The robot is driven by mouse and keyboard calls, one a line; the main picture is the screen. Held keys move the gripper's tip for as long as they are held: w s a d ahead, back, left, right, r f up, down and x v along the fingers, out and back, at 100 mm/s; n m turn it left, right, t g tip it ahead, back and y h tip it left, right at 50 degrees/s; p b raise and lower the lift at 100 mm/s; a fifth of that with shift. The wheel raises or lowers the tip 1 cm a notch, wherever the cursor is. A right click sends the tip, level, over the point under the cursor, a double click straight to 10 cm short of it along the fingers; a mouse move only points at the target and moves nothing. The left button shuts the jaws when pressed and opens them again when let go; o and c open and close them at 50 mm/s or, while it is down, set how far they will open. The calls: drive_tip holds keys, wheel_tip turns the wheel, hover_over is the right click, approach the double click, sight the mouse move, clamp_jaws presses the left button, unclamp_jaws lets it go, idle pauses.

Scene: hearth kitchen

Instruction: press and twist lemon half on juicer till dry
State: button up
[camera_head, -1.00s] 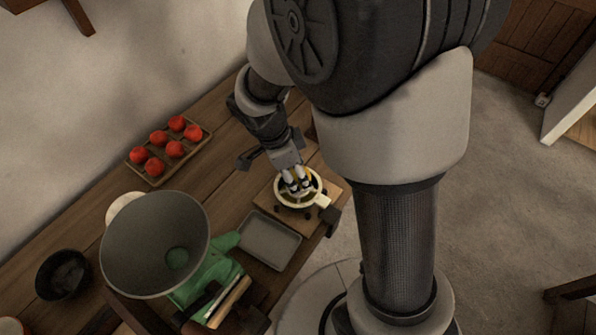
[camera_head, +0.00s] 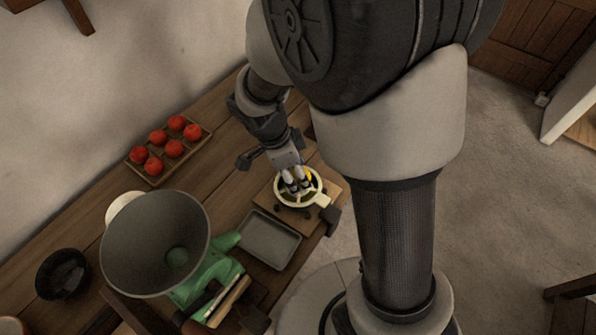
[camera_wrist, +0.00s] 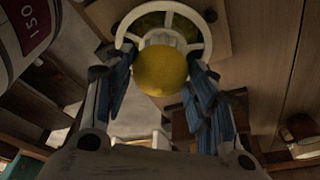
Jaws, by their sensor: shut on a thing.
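The juicer (camera_head: 318,199) is a cream ring-shaped piece with a handle or spout at its lower right, on a wooden board (camera_head: 335,187). The yellow lemon half (camera_wrist: 160,70) is between my fingers in the wrist view, in front of the juicer's white rim and ribs (camera_wrist: 205,45). My gripper (camera_head: 296,185) points down over the juicer and is shut on the lemon. In the head view only a sliver of yellow shows beside the fingers. Whether the lemon's cut face touches the juicer's cone is hidden.
A grey tray (camera_head: 270,240) lies just left of the board. A tray of several red fruits (camera_head: 158,165) stands near the wall. A green machine (camera_head: 205,285) with a large grey hopper (camera_head: 130,250) and a dark bowl (camera_head: 62,273) are farther left. Bare tabletop (camera_head: 232,190) lies between.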

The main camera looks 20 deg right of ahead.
drive_tip(key=n+t, duration=0.1)
drive_tip(key=n, duration=0.3)
drive_tip(key=shift+s, duration=0.1)
drive_tip(key=n, duration=0.2)
drive_tip(key=shift+n+t, duration=0.3)
drive_tip(key=shift+t, duration=0.1)
drive_tip(key=m, duration=0.2)
drive_tip(key=m+g, duration=0.1)
drive_tip(key=m, duration=0.3)
drive_tip(key=shift+f+g, duration=0.35)
drive_tip(key=shift+g, duration=0.05)
drive_tip(key=n, duration=0.2)
drive_tip(key=shift+s+n+t, duration=0.1)
drive_tip(key=shift+n+t, duration=0.3)
drive_tip(key=n, duration=0.3)
drive_tip(key=shift+t, duration=0.4)
drive_tip(key=m, duration=0.3)
drive_tip(key=shift+w+g, duration=0.2)
drive_tip(key=shift+g, duration=0.2)
drive_tip(key=m, duration=0.3)
drive_tip(key=shift+m+g, duration=0.3)
drive_tip(key=shift+g, duration=0.1)
drive_tip(key=shift+r, duration=0.1)
